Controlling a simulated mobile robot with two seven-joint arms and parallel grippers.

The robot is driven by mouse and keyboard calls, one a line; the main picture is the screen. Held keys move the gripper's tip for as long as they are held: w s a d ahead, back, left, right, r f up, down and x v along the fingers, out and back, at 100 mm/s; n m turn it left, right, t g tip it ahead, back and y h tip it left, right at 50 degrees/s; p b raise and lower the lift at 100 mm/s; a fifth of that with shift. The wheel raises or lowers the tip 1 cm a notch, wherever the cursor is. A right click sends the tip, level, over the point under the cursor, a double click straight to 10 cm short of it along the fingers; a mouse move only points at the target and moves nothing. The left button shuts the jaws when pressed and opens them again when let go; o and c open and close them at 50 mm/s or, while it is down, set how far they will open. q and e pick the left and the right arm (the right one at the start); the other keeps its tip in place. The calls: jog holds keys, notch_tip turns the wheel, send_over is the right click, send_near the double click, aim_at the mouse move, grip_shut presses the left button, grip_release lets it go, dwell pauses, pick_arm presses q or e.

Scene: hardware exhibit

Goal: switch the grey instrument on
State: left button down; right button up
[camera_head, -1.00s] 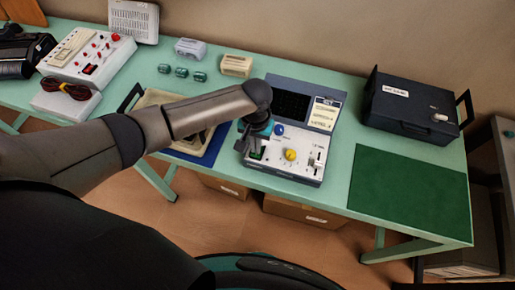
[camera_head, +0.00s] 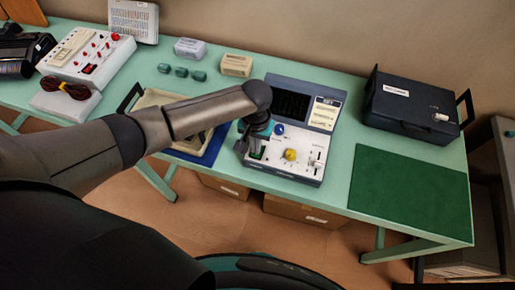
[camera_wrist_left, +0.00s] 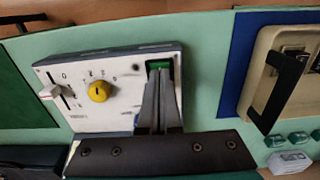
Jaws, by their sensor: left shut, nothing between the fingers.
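The grey instrument (camera_head: 305,167) stands on the green bench. Its white sloping panel carries a yellow knob (camera_head: 290,155), a blue knob (camera_head: 279,129) and a slide lever. A dark screen is set in its raised back part. My left gripper (camera_head: 253,152) is shut and empty, pointing down at the panel's left part. In the left wrist view, the shut fingertips (camera_wrist_left: 160,76) are at a green rocker switch (camera_wrist_left: 159,64) in a dark recess and hide part of it. I cannot tell whether they press it. The yellow knob also shows in the left wrist view (camera_wrist_left: 97,91). My right gripper is not in view.
A dark case (camera_head: 410,106) and a bare green mat (camera_head: 408,193) lie right of the instrument. A white box with red knobs (camera_head: 85,55) stands farther left.

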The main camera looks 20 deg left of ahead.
pick_arm(q)
jog(key=shift+f+b, duration=0.4)
jog(key=shift+f, duration=0.35)
notch_tip(320, 180, up, 7)
jog(key=p, duration=0.8)
jog(key=shift+r, duration=0.15)
dwell(0.5)
